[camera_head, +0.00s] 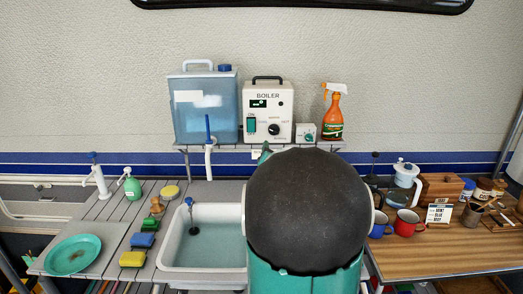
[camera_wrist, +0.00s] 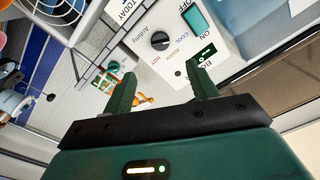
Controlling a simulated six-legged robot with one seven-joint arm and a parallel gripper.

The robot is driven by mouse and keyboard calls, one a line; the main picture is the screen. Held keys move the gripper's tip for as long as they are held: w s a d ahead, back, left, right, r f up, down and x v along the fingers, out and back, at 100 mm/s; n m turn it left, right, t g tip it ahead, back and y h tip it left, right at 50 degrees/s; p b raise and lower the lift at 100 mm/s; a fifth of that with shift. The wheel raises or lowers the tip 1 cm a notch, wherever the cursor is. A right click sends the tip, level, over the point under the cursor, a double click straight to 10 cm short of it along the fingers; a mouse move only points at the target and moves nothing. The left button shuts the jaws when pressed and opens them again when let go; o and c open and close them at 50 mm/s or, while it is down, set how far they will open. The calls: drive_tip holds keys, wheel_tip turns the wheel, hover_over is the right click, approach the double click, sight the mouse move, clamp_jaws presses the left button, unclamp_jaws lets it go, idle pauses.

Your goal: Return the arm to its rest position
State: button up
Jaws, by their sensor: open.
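My gripper (camera_wrist: 161,70) shows in the wrist view with its two green fingers apart and nothing between them. Beyond the fingers is the white boiler (camera_wrist: 178,52), with its dial, green switch and small display. In the head view, the boiler (camera_head: 267,110) stands on a shelf above the sink. My arm's dark round joint and green link fill the lower middle of the head view. They hide most of the gripper; a small green part shows just below the boiler.
A blue water tank (camera_head: 205,105) and an orange spray bottle (camera_head: 333,112) flank the boiler. The sink (camera_head: 205,256) lies left of my arm, with sponges and a green plate (camera_head: 73,254) beyond. Mugs and a kettle (camera_head: 403,183) stand on the wooden counter (camera_head: 430,255) at right.

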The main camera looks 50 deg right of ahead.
drive_tip(key=w+a+n+g+y, duration=0.1)
drive_tip(key=a+n+y, duration=0.35)
drive_tip(key=a, duration=0.95)
drive_tip(key=w+a+n+y, duration=0.25)
drive_tip(key=a+y, duration=0.25)
drive_tip(key=a, duration=0.9)
drive_tip(key=s+a+f+n+g+y, duration=0.2)
drive_tip(key=s+a+n, duration=0.2)
drive_tip(key=s+a, duration=0.4)
drive_tip(key=s+a+f+n+g+y, duration=0.2)
drive_tip(key=s+a+f+n+g, duration=0.1)
drive_tip(key=s+a, duration=0.5)
drive_tip(key=a+n, duration=0.1)
drive_tip(key=a, duration=0.2)
drive_tip(key=shift+s+a+n, duration=0.25)
drive_tip(key=shift+s+n, duration=0.05)
